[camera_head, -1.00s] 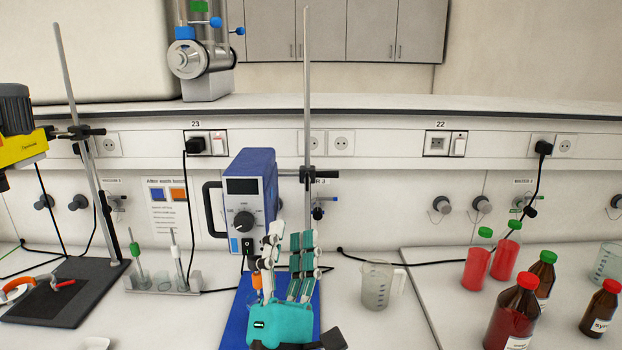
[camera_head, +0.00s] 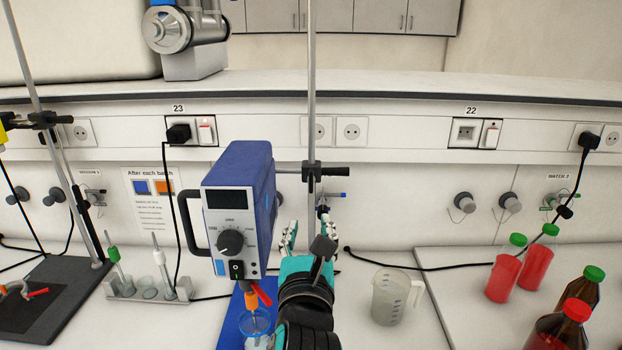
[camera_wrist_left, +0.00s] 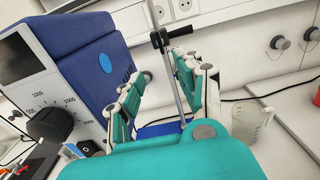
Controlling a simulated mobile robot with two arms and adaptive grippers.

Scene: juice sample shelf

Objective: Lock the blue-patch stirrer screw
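The blue stirrer (camera_head: 240,205) hangs on an upright rod (camera_head: 312,90), with a small blue patch (camera_head: 219,267) low on its front. A black clamp with a bar-shaped screw handle (camera_head: 335,171) sits on the rod, right of the stirrer; it also shows in the wrist view (camera_wrist_left: 181,32). An orange chuck with a red lever (camera_head: 261,293) is under the stirrer. My left gripper (camera_head: 308,226) is open and empty, right of the stirrer and below the clamp. In the wrist view its fingers (camera_wrist_left: 158,85) are apart, with the rod beyond them. My right gripper is not in view.
A blue base plate (camera_head: 233,325) and a beaker (camera_head: 256,322) are under the stirrer. A plastic jug (camera_head: 391,297) stands right of my arm. Red bottles (camera_head: 503,275) are at right. A tube rack (camera_head: 150,290) and another stand (camera_head: 95,240) are at left.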

